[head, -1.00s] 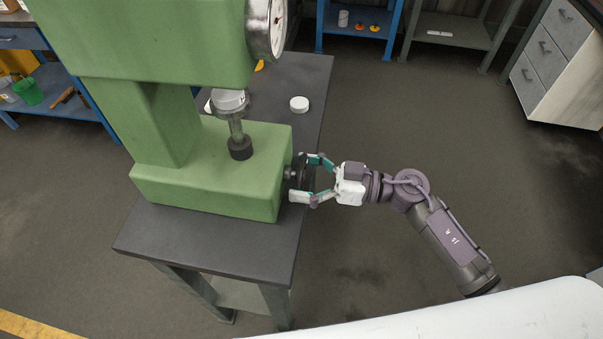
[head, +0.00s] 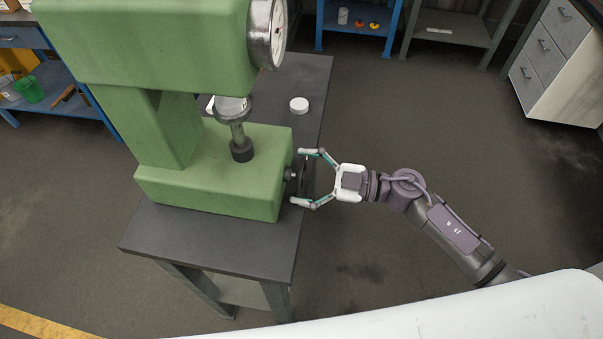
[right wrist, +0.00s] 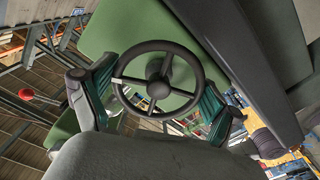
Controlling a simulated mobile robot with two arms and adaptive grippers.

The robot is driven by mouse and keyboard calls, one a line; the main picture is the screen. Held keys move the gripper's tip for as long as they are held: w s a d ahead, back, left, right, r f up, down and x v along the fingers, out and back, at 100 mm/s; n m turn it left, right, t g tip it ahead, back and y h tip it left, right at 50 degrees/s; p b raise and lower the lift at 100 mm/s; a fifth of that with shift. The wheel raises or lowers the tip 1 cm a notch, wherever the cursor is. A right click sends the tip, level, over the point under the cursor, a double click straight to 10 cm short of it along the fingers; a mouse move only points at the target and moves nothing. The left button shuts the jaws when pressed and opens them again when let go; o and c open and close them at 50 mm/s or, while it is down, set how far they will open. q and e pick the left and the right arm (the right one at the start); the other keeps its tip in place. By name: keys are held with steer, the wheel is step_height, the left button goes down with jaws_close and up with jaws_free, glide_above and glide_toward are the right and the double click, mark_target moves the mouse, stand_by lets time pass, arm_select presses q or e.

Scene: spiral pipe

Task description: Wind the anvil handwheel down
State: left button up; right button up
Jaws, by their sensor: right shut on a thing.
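The dark handwheel (head: 303,176) sits on the right face of the green machine base (head: 215,190). The right wrist view shows its round rim and spokes around a hub (right wrist: 158,74). My right gripper (head: 300,177) comes from the right, with one finger on the far side of the wheel and one on the near side. Its fingers (right wrist: 160,92) are shut on opposite sides of the rim. The anvil (head: 232,108) is a grey round seat on a metal screw above a black collar (head: 241,150). My left gripper is not in view.
The machine stands on a dark bench (head: 285,240). A white disc (head: 299,105) lies on the bench behind the wheel. A dial gauge (head: 276,35) is on the machine's upper head. The floor to the right is clear around my arm.

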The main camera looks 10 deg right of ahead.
stand_by(0.5)
steer(key=o, duration=0.9)
steer(key=shift+c, duration=0.2)
steer(key=shift+d, duration=0.1)
steer(key=v, duration=1.2)
